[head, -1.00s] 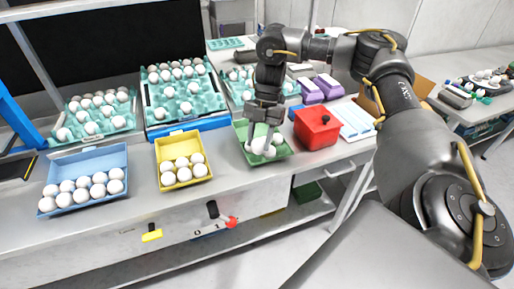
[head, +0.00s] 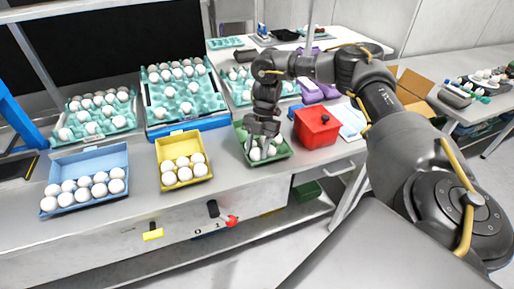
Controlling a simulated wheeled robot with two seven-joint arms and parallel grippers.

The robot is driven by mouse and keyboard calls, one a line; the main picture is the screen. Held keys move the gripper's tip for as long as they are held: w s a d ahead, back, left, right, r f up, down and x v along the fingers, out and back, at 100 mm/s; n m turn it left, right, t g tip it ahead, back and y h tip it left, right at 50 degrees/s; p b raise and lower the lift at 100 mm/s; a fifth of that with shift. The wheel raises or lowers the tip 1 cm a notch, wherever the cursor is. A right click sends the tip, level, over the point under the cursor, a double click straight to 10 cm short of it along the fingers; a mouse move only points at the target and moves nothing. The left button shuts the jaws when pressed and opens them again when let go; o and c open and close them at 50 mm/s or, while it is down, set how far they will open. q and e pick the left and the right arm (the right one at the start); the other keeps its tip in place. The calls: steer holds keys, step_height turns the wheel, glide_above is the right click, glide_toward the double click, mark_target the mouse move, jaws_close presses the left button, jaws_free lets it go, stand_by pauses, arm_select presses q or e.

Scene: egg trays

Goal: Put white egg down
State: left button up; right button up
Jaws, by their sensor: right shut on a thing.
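My right gripper (head: 260,145) points down into the green box (head: 283,153) on the table. It is shut on a white egg (head: 255,154), low in the box. Another white egg (head: 271,150) shows beside it. The gripper hides part of the box's inside, and I cannot tell whether the held egg touches the floor of the box. My left gripper is not in view.
A red box (head: 316,128) stands close to the right of the green box. A yellow box (head: 182,137) and a blue box (head: 92,160), both with white eggs, stand to the left. Teal egg trays (head: 218,101) are behind. Bare table lies between the yellow and green boxes.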

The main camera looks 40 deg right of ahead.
steer(key=shift+f, duration=0.2)
steer(key=shift+s+a+f, duration=0.1)
steer(key=shift+s+f, duration=0.2)
steer(key=shift+f, duration=0.15)
steer(key=o, duration=0.5)
steer(key=shift+o, duration=0.3)
steer(key=shift+w+r, duration=0.15)
steer(key=shift+r, duration=0.3)
steer(key=shift+o, duration=0.2)
steer(key=v, duration=0.3)
steer(key=shift+w+b, duration=0.35)
steer(key=shift+w, duration=0.05)
steer(key=p+v, duration=0.2)
steer(key=v, duration=0.7)
steer(key=shift+s+r, duration=0.2)
